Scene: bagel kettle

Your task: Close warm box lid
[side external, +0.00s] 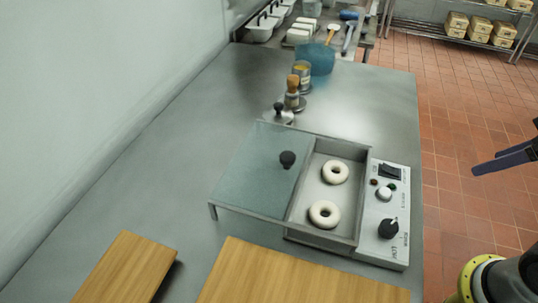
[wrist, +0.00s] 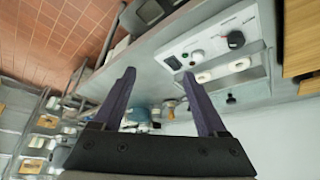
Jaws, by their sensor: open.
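The warm box (side external: 346,243) stands on the steel counter with its top open. Two pale bagels, a far one (side external: 335,172) and a near one (side external: 325,214), lie inside. Its greenish see-through lid (side external: 250,178) with a black knob (side external: 287,159) is off to the left of the opening. The wrist view shows the box's control panel (wrist: 206,43), the bagels (wrist: 240,64) and the lid knob (wrist: 231,98), tilted. My gripper (wrist: 159,74) is open and empty, apart from the box. In the side view only part of it (side external: 504,158) shows at the right edge, beyond the counter.
Wooden boards (side external: 285,281) lie in front of the box. Behind it stand a dark-knobbed object (side external: 278,115), a wooden-topped item (side external: 293,93), a can (side external: 302,76) and a blue pan-like thing (side external: 317,58). A wall borders the left. The counter left of the lid is clear.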

